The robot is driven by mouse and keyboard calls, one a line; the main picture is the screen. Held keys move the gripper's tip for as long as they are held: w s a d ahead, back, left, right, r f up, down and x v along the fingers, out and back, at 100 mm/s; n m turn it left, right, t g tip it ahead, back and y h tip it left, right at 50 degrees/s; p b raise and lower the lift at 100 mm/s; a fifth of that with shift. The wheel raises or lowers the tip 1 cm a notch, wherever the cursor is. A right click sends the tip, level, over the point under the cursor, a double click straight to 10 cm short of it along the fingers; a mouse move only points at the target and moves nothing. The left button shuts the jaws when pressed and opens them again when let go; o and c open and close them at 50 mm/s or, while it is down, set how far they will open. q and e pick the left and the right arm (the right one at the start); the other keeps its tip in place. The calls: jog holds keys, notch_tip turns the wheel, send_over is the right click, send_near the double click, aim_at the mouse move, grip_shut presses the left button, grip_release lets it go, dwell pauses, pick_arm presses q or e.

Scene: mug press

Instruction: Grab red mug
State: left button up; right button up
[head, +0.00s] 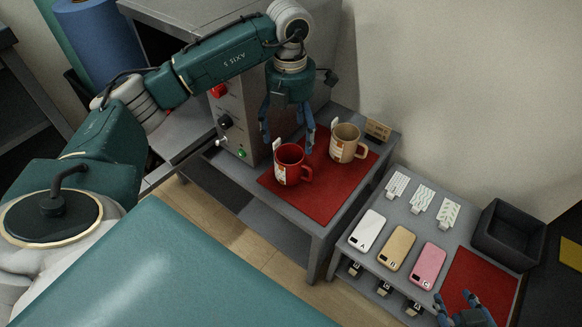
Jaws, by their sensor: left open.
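The red mug (289,166) stands upright on a red mat (318,207) on a grey table, with its handle to the right and a pale label on its side. A beige mug (345,143) stands behind it to the right on the same mat. My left gripper (288,144) points down with its fingers apart, just above and behind the red mug. It holds nothing; whether a finger touches the mug I cannot tell. My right gripper (454,296) is at the bottom right edge, fingers apart and empty, over a second red mat (483,279).
A grey machine (240,114) with buttons stands close left of the mugs. A small cardboard sign (377,130) is behind the beige mug. The lower right table holds several phone cases (397,248), white patterned pieces (421,198) and a dark bin (508,236).

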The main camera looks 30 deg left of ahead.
aim_at(290, 157)
pick_arm(q)
jog(key=f+b, duration=0.1)
jog(key=f, duration=0.2)
jog(key=f+b, duration=0.1)
jog(key=f, duration=0.3)
jog(key=a+f+b, duration=0.1)
jog(key=f, duration=0.2)
jog(key=shift+w+f, duration=0.2)
jog(key=shift+w, duration=0.1)
jog(key=shift+f, duration=0.15)
pick_arm(e)
jog(key=w+a+r+t+y, duration=0.1)
jog(key=w+a+r+t, duration=0.1)
jog(key=w+r+t, duration=0.2)
jog(key=w+a+r+t+y, duration=0.1)
jog(key=w+r+t, duration=0.3)
jog(key=r, duration=0.7)
jog(key=shift+w+a+t, duration=0.3)
jog(key=shift+w+a, duration=0.15)
jog(key=shift+a, duration=0.15)
pick_arm(q)
jog(key=c, duration=1.5)
jog(key=shift+r, duration=0.2)
jog(key=shift+c, duration=0.2)
